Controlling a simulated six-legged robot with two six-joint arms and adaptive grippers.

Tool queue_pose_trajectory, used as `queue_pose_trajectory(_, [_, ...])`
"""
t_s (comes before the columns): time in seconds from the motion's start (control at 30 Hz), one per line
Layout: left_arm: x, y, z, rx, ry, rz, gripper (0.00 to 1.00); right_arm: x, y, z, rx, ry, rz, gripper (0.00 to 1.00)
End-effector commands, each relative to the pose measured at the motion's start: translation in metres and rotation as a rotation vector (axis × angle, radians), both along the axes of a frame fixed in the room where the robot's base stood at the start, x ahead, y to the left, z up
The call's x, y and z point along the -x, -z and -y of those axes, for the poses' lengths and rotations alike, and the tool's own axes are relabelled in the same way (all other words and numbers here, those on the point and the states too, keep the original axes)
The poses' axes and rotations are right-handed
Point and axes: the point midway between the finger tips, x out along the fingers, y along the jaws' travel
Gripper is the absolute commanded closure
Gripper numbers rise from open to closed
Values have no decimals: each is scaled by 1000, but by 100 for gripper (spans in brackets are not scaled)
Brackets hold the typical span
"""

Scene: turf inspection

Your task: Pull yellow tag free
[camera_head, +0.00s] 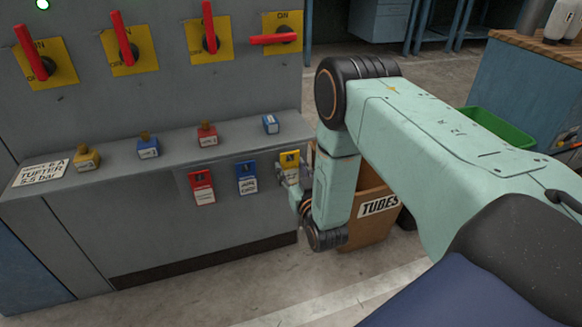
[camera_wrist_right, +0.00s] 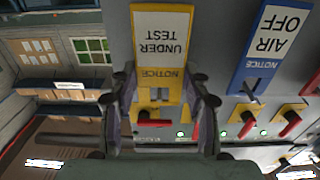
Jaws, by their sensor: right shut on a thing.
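The yellow tag (camera_head: 289,159) is at the right end of a row of tags on the front of the grey cabinet. In the right wrist view the yellow tag (camera_wrist_right: 160,35) reads "UNDER TEST" and "NOTICE", appearing upside down, with its slotted end between my fingers. My right gripper (camera_head: 290,178) is shut on the tag, and it also shows in the wrist view (camera_wrist_right: 165,82). Whether the tag still sits on its peg cannot be told. A blue "AIR OFF" tag (camera_head: 247,179) and a red tag (camera_head: 202,187) hang to its left. My left gripper is not in view.
The grey cabinet's ledge (camera_head: 110,160) carries small coloured locks or blocks. Red levers (camera_head: 208,28) on yellow plates are above. A brown "TUBES" box (camera_head: 368,232) stands close behind my right forearm. A green bin (camera_head: 500,127) is farther right.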

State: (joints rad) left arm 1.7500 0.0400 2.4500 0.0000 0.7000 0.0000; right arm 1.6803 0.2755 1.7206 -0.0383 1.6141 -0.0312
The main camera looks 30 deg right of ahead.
Motion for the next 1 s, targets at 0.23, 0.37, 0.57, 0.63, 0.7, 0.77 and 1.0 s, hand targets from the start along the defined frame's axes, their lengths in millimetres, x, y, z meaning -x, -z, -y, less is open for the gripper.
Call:
queue_pose_trajectory(0.23, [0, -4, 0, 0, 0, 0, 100, 6, 0, -2, 0, 0, 0, 84])
queue_pose_trajectory(0.37, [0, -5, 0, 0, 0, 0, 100, 9, -1, -2, 0, 0, 0, 84])
queue_pose_trajectory(0.57, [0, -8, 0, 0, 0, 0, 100, 15, 0, -4, 0, 0, -2, 84])
queue_pose_trajectory(0.63, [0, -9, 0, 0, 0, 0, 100, 16, 0, -4, 0, 0, -2, 84])
queue_pose_trajectory(0.7, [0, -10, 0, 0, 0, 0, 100, 18, 0, -5, 0, 0, -1, 84])
queue_pose_trajectory(0.77, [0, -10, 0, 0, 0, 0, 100, 20, 0, -5, 0, 0, 0, 84])
queue_pose_trajectory(1.0, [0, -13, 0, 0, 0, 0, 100, 25, 0, -6, 0, 0, 0, 84])
